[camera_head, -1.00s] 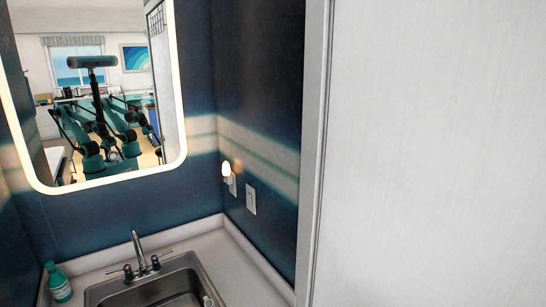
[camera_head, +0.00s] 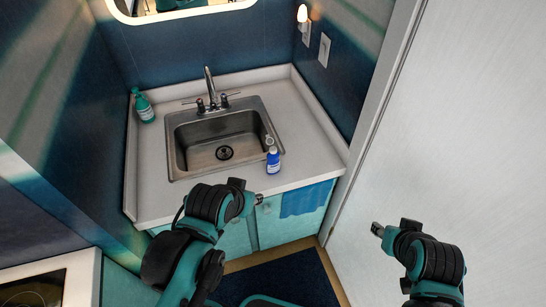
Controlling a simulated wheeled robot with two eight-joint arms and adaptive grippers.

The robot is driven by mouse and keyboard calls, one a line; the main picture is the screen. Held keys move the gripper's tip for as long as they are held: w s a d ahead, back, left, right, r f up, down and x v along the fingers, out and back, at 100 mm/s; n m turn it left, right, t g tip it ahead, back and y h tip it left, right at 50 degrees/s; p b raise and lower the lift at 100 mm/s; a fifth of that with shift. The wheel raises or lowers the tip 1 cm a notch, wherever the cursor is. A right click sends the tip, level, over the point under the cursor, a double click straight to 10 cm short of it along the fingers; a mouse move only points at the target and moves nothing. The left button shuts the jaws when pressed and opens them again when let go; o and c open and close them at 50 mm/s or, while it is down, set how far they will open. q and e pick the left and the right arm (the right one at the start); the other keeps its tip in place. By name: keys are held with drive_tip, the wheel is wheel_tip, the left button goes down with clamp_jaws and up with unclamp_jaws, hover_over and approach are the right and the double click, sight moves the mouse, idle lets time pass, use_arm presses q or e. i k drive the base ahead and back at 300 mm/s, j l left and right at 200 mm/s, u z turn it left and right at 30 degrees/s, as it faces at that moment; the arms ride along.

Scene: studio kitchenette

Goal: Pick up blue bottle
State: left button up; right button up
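A small blue bottle (camera_head: 273,161) with a white cap and a pale label stands upright on the white counter, at the right front corner of the sink. My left gripper (camera_head: 257,199) is in front of the counter's front edge, below and slightly left of the bottle in the picture, not touching it. Its fingers are small and I cannot tell whether they are open. My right gripper (camera_head: 376,229) is to the right, near the white door, well apart from the bottle. Its finger state is also unclear.
A steel sink (camera_head: 180,155) with a faucet (camera_head: 209,88) fills the middle of the counter (camera_head: 150,200). A green bottle (camera_head: 143,106) stands at the back left. A blue towel (camera_head: 306,199) hangs on the cabinet front. The white door (camera_head: 470,130) bounds the right side.

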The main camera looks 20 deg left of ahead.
sight(273, 164)
drive_tip(key=i+u, duration=0.4)
drive_tip(key=i+l+u, duration=0.2)
drive_tip(key=u, duration=0.15)
drive_tip(key=i+l+u, duration=0.4)
drive_tip(key=k+j, duration=0.05)
drive_tip(key=j, duration=0.05)
